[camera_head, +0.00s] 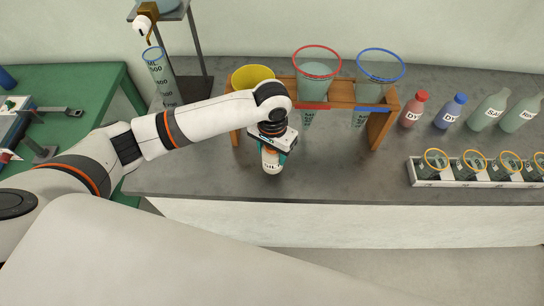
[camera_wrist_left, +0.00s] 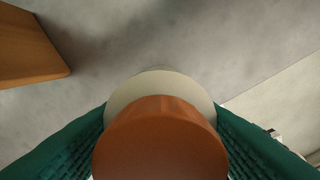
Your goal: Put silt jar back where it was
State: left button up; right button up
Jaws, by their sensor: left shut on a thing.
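The silt jar (camera_head: 271,164) is pale, with lettering that starts "SIL" in the head view. In the left wrist view its brown lid (camera_wrist_left: 160,142) faces the camera, with the cream body (camera_wrist_left: 158,84) beyond it. My left gripper (camera_head: 273,150) is shut on the jar, with green finger pads on both sides of it. The jar is over the front part of the grey bench (camera_head: 220,180), in front of the wooden rack (camera_head: 340,92). I cannot tell whether its base touches the bench. My right gripper is not in view.
The rack holds yellow, red-rimmed and blue-rimmed funnels. Red (camera_head: 414,110) and blue (camera_head: 449,112) bottles and clear bottles stand at right, behind a white tray (camera_head: 480,183) of orange-rimmed cups. A tall cylinder (camera_head: 160,78) stands back left. Bench between jar and tray is clear.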

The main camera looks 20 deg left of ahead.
pick_arm(q)
jog(key=shift+f, duration=1.85)
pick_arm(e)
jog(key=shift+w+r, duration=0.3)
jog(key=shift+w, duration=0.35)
pick_arm(q)
jog(key=o, duration=1)
jog(key=shift+f, duration=0.1)
jog(key=shift+o, duration=0.2)
notch_tip(320, 180, up, 12)
jog(key=shift+r+b, duration=0.15)
jog(key=shift+b, duration=0.75)
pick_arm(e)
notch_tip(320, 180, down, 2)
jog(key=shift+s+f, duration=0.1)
